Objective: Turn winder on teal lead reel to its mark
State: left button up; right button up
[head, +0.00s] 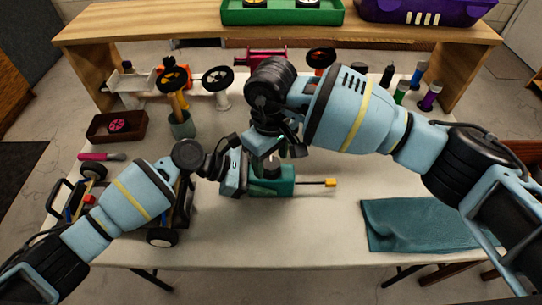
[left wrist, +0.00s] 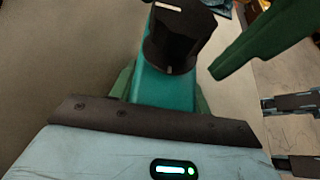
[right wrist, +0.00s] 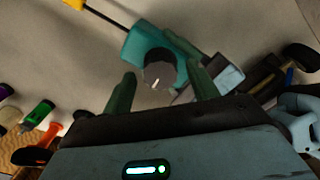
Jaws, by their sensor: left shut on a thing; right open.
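The teal lead reel (head: 283,186) lies on the table in the head view, with a thin dark lead ending in a yellow tip (head: 330,183). Its black winder is a round knob with a white line, clear in the left wrist view (left wrist: 172,42) and right wrist view (right wrist: 160,70). My left gripper (head: 245,174) is shut on the reel's teal body (left wrist: 168,90) from the left. My right gripper (right wrist: 160,90) is open, pointing down over the reel, with its fingers on either side of the knob and apart from it. I cannot make out the mark.
A car chassis (head: 163,237) stands at the table's left. A teal cloth (head: 400,225) lies at the right. A brown tray (head: 116,125), a holder with wheels (head: 182,125) and several coloured bottles (head: 430,97) are farther back.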

jog(key=shift+c, duration=0.3)
jog(key=c, duration=1)
jog(key=shift+o, duration=0.2)
jog(key=shift+m, duration=0.3)
